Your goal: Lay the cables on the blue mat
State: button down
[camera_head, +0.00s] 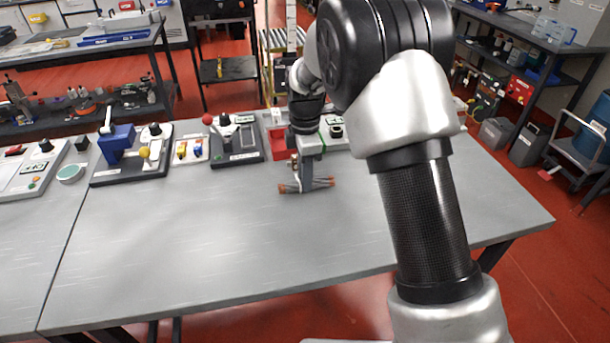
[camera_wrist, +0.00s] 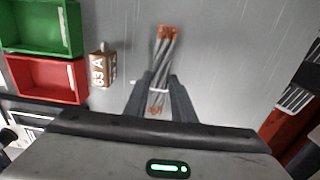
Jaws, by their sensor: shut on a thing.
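A bundle of grey cables (camera_wrist: 165,62) with orange-brown ends and a white tie is between the fingers of my gripper (camera_wrist: 160,96) in the wrist view. My gripper is shut on the bundle near its tie. In the head view the cables (camera_head: 322,185) lie crosswise at the tip of my gripper (camera_head: 305,184), low over the grey table; I cannot tell whether they touch it. No blue mat shows clearly on this table. A flat blue item (camera_head: 108,41) lies on the far left bench; I cannot tell whether it is the mat.
A red bin (camera_wrist: 45,80), a green bin (camera_wrist: 42,28) and a small brown block marked 63 A (camera_wrist: 103,68) stand beside my gripper. Several devices, one with a blue housing (camera_head: 117,140), line the table's back edge. The grey table's front and middle (camera_head: 200,240) are clear.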

jog(key=c, duration=1.5)
grip_release()
jog(key=shift+f, duration=0.15)
notch_tip(320, 180, up, 12)
jog(key=shift+r+p, duration=0.25)
jog(key=shift+p, duration=0.55)
